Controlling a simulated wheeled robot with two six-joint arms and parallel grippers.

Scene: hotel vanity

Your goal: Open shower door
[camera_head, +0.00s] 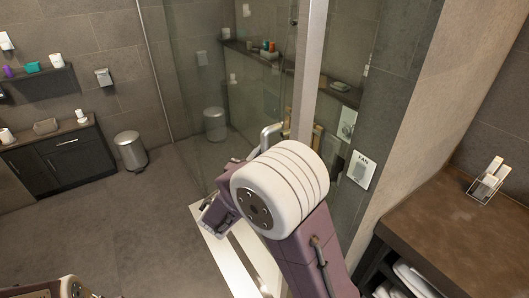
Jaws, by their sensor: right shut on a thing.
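The shower door (222,80) is a clear glass panel in the middle of the head view. Its silver bar handle (268,135) shows just above the white wrist joint of my right arm. My right gripper (248,160) is at the lower end of this handle and shut on it. Its fingers and the grasped part of the handle are mostly hidden behind the wrist joint. I cannot tell how far the door stands from its frame. My left gripper is not in view; only part of my left arm shows at the bottom left.
A pale threshold strip (207,228) lies below the door. A metal bin (130,151) and dark cabinet (66,155) stand at the left wall. The floor (110,225) at left is clear.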

